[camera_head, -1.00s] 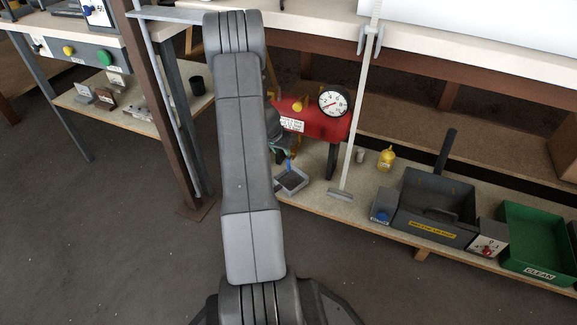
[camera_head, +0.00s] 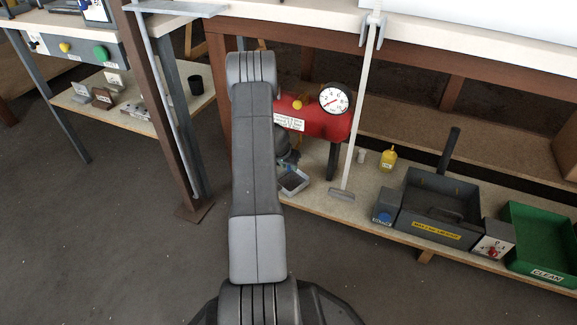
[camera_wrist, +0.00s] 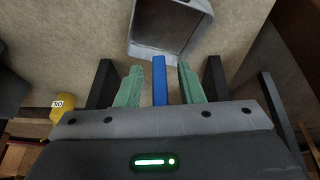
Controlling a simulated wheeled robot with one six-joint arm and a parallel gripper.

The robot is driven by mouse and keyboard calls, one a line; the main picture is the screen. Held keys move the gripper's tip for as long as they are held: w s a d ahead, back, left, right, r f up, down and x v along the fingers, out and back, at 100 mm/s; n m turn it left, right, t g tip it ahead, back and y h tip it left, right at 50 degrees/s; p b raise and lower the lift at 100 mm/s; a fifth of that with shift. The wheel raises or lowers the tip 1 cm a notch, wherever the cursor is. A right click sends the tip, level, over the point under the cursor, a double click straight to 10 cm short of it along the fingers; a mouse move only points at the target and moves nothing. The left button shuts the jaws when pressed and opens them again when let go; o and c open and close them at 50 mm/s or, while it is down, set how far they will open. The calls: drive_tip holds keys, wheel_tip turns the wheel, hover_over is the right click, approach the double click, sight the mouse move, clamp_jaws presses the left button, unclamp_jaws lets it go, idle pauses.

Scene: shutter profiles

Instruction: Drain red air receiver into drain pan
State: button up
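The red air receiver (camera_head: 330,124) lies under the bench, with a dial gauge (camera_head: 334,98) and a yellow knob (camera_head: 297,104). My arm hides its left end. The grey drain pan (camera_head: 294,191) sits on the low shelf below it, partly hidden by my wrist; it also shows at the top of the wrist view (camera_wrist: 152,50). In the wrist view a blue lever (camera_wrist: 159,82) lies between the green fingers of my gripper (camera_wrist: 160,80), with a gap on each side. My gripper is open around the lever. In the head view the fingertips are hidden.
A pale upright post-like tool (camera_head: 357,120) stands right of the receiver. A yellow bottle (camera_head: 388,159), also in the wrist view (camera_wrist: 62,104), a dark bin (camera_head: 437,212) and a green bin (camera_head: 540,240) stand farther right. A brown bench leg (camera_head: 165,110) rises left of my arm.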

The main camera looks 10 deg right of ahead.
clamp_jaws()
drive_tip(key=g+h, duration=0.1)
drive_tip(key=h, duration=0.1)
drive_tip(key=shift+s+d+n+g+h, duration=0.15)
drive_tip(key=shift+n+g+h, duration=0.15)
drive_tip(key=shift+g, duration=0.1)
drive_tip(key=shift+s+d+r+n+g+h, duration=0.25)
drive_tip(key=shift+n+g+h, duration=0.45)
drive_tip(key=shift+h, duration=1.15)
drive_tip(key=shift+d+r+n+g+h, duration=0.15)
drive_tip(key=shift+r+n+g+h, duration=0.25)
drive_tip(key=shift+g+h, duration=0.95)
drive_tip(key=shift+s+d+r+n+g+h, duration=0.25)
drive_tip(key=shift+n+h, duration=0.35)
drive_tip(key=shift+h, duration=1.7)
drive_tip(key=shift+w, duration=0.1)
